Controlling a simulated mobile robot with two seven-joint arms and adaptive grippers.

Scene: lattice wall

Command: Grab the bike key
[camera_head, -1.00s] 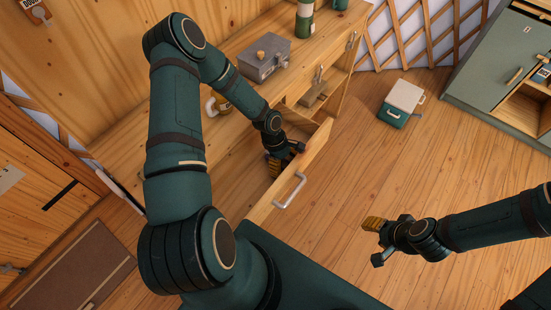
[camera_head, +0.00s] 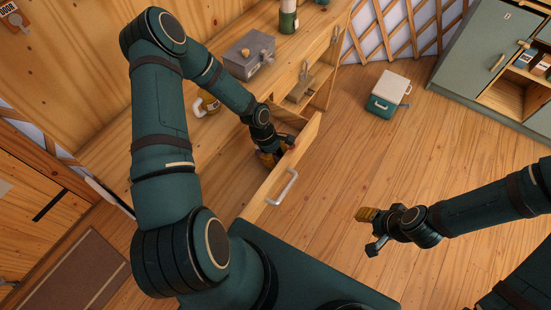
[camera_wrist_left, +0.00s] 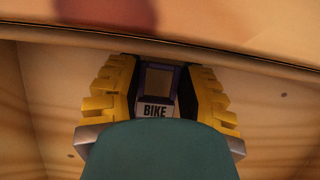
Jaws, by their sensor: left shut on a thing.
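The bike key (camera_wrist_left: 155,108) shows in the left wrist view as a dark-framed tag with a pale label reading "BIKE". It lies between the yellow-padded fingers of my left gripper (camera_wrist_left: 157,98), which is shut on it. In the head view my left gripper (camera_head: 272,156) is down inside the open wooden drawer (camera_head: 296,158), behind its front panel; the key cannot be made out there. My right gripper (camera_head: 366,215) is above the floor at the right, away from the drawer, and its finger gap cannot be judged.
The drawer's front has a metal handle (camera_head: 283,188). A grey metal box (camera_head: 249,55) and a green bottle (camera_head: 288,17) stand on the bench top (camera_head: 215,62). A green and white cooler (camera_head: 388,92) is on the floor. The floor between it and my right arm is clear.

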